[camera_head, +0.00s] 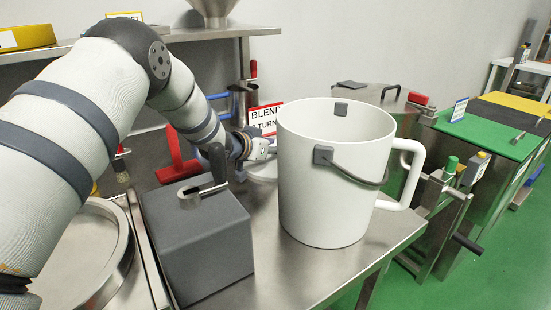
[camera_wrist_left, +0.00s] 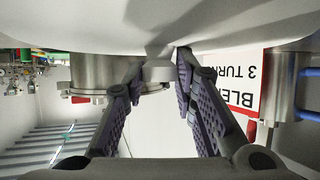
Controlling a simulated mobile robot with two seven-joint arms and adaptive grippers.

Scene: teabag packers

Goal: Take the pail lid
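The white pail (camera_head: 335,190) stands upright and open-topped on the steel table, with a grey bail and a white side handle. The pail lid (camera_head: 262,172) is a white disc behind it, mostly hidden by the pail in the head view. In the left wrist view the lid (camera_wrist_left: 150,22) fills the top, and its small pale knob (camera_wrist_left: 158,72) sits between my fingers. My left gripper (camera_wrist_left: 160,76) is open, one finger on each side of the knob, with gaps seeming to show. In the head view its fingertips are hidden behind the pail. My right gripper is out of view.
A dark grey box (camera_head: 200,245) with a metal handle stands left of the pail. A round steel bowl (camera_head: 92,225) is at left. Bare table (camera_head: 285,275) lies in front.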

